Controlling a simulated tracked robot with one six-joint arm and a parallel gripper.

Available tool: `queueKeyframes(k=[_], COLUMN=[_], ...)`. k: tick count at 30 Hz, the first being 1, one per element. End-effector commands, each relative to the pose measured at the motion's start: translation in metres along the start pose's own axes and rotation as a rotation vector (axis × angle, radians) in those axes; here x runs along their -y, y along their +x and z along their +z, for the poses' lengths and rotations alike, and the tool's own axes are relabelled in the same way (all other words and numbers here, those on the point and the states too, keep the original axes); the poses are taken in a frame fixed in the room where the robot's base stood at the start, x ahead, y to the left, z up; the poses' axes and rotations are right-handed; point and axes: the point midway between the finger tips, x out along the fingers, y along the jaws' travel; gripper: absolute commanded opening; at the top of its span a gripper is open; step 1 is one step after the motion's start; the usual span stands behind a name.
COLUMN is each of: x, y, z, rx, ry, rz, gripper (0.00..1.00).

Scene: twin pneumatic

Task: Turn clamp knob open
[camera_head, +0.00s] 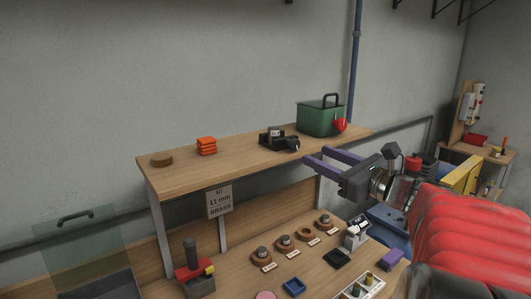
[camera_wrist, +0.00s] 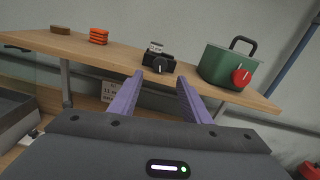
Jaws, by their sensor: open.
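A small black clamp-like device (camera_head: 278,139) stands on the wooden shelf. In the wrist view the device (camera_wrist: 156,54) shows a round black knob (camera_wrist: 160,65) with a white mark on its front. A green box (camera_head: 320,120) with a black handle stands to its right and bears a red knob (camera_head: 340,125) on its front. I cannot tell from labels which knob is the clamp's. My gripper (camera_head: 314,155) has purple fingers, open and empty, in front of the shelf. In the wrist view the gripper (camera_wrist: 160,76) points at the black device, with the knob between the fingertips and apart from them.
The shelf edge lies close to my fingers.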

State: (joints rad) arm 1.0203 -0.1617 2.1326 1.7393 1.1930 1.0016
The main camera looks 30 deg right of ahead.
Motion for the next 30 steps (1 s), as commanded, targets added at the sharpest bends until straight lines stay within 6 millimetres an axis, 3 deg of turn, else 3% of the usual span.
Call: queueKeyframes(k=[15, 30], x=[0.0, -0.002], y=[-0.059, -0.063], z=[0.0, -0.001], rx=[0.0, -0.003], ry=[-0.002, -0.003], rz=[-0.001, 0.004], gripper=[0.43, 0.43])
